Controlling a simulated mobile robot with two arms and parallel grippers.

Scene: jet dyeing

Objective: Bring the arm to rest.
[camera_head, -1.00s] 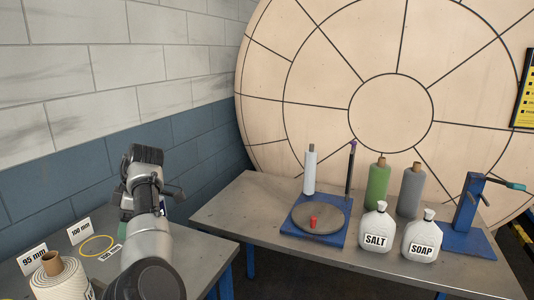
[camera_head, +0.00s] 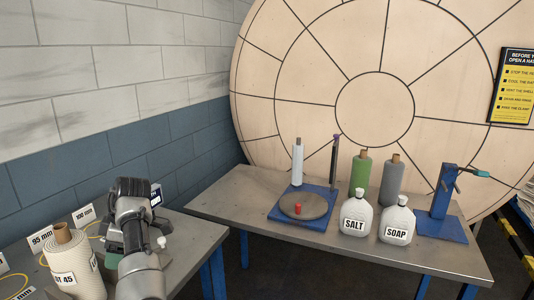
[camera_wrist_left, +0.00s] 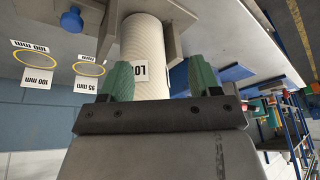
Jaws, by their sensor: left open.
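My left arm (camera_head: 138,265) rises from the bottom of the head view, bent, beside the left table. My left gripper (camera_wrist_left: 160,80) shows in the wrist view with its two green fingers apart. A white ribbed roll (camera_wrist_left: 147,45) with a lot label appears beyond and between the fingers. I cannot tell the gap between them, but the fingers are not closed on it. In the head view, this roll (camera_head: 78,268) stands upright on the left table, left of my arm. The gripper's fingers are mostly hidden there. My right gripper is not in view.
Cards marked 95 mm (camera_head: 41,240) and 100 mm (camera_head: 84,215) stand near yellow rings. The other table (camera_head: 330,238) bears a blue stand with a round plate (camera_head: 303,206), salt (camera_head: 356,214) and soap (camera_head: 397,222) bottles, green and grey rolls, and a blue device (camera_head: 443,215).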

